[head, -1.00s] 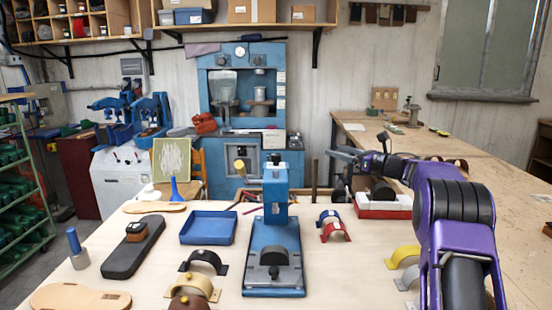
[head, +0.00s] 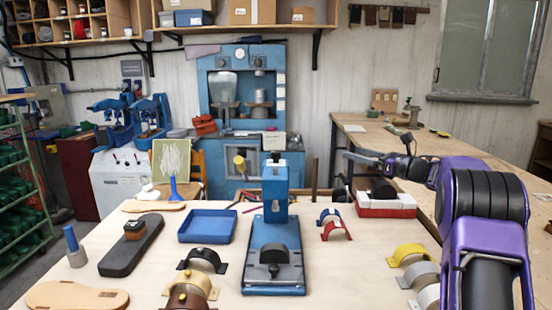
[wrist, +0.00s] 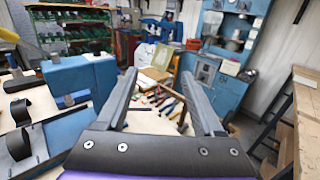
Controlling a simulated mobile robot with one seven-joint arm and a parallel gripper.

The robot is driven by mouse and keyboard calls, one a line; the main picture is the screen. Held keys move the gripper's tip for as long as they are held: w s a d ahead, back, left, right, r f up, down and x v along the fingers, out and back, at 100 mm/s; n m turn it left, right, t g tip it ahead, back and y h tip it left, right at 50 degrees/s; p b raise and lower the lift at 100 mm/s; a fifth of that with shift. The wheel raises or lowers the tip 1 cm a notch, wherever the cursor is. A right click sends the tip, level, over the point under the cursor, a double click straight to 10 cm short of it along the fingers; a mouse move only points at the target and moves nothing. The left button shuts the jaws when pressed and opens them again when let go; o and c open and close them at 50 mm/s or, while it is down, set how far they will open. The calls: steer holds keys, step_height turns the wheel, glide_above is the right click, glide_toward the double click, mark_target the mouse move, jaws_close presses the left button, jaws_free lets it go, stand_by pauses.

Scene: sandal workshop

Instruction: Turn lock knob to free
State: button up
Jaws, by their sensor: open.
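A blue press-like fixture (head: 273,232) stands on the pale workbench, with an upright blue column and a flat base. A small black knob (head: 275,158) sits on top of the column. A black rounded block (head: 274,258) sits on the base. I cannot tell from the pictures which part is the lock knob or how it is turned. My gripper (head: 348,154) is right of and behind the column, apart from it. In the wrist view my gripper (wrist: 159,75) is open and empty, with the blue column (wrist: 80,76) to the left of its fingers.
A blue tray (head: 208,227), a dark sole-shaped block (head: 130,250) and curved straps lie left of the fixture. Red and blue straps (head: 336,231) and a red-white block (head: 386,208) lie right. A yellow strap (head: 408,254) is near my arm. Bench between is clear.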

steer(key=v, duration=1.1)
steer(key=shift+b, duration=0.45)
steer(key=shift+f, duration=0.1)
